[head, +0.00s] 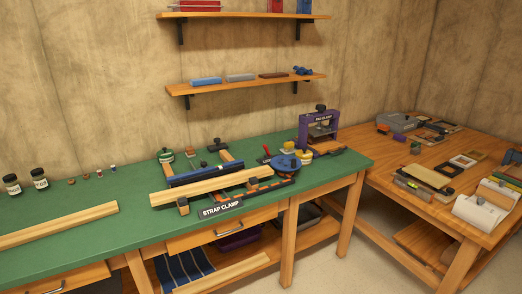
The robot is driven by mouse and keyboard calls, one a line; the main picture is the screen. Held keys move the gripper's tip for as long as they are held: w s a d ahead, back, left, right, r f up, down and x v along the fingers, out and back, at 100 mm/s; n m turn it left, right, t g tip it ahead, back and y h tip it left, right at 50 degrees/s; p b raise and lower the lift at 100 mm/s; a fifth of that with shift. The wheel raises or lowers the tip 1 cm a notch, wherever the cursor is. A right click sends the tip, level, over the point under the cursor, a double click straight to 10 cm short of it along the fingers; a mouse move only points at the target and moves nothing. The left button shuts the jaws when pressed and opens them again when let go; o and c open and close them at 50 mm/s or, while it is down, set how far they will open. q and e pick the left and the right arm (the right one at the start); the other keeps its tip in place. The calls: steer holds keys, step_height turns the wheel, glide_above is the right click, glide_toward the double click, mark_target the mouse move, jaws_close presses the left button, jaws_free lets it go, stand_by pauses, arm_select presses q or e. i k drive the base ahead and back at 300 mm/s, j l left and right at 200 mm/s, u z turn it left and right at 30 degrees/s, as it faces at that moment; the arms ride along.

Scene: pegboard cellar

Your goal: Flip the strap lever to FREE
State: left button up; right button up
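A strap clamp with a black label reading STRAP CLAMP (221,208) sits on the green workbench top (80,225). A blue bar (205,175) and a pale wood board (210,187) lie across it. A blue round drum (285,163) stands at its right end. A small red lever (267,149) sticks up just behind and left of the drum, leaning up to the left. A small dark label (265,160) by it is partly hidden and too small to read surely. Neither of my grippers is in view.
A purple press (303,130) stands behind the drum, near the bench's right end. Jars (40,179) and a long board (50,228) are at left. A second wooden table (400,160) with tools stands at right. Two shelves (250,84) hang above.

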mark_target(265, 147)
steer(key=i+u, duration=0.25)
steer(key=u, duration=0.15)
steer(key=i+l+u, duration=0.2)
steer(key=u, duration=0.25)
steer(key=i+l+u, duration=0.2)
steer(key=u, duration=0.2)
steer(key=i+l, duration=0.25)
steer(key=i+l+u, duration=0.1)
steer(key=l, duration=0.3)
steer(key=i+l+u, duration=0.1)
steer(key=i+l, duration=0.45)
steer(key=l, duration=0.2)
steer(key=i+l+u, duration=0.1)
steer(key=l, duration=0.25)
steer(key=i, duration=0.1)
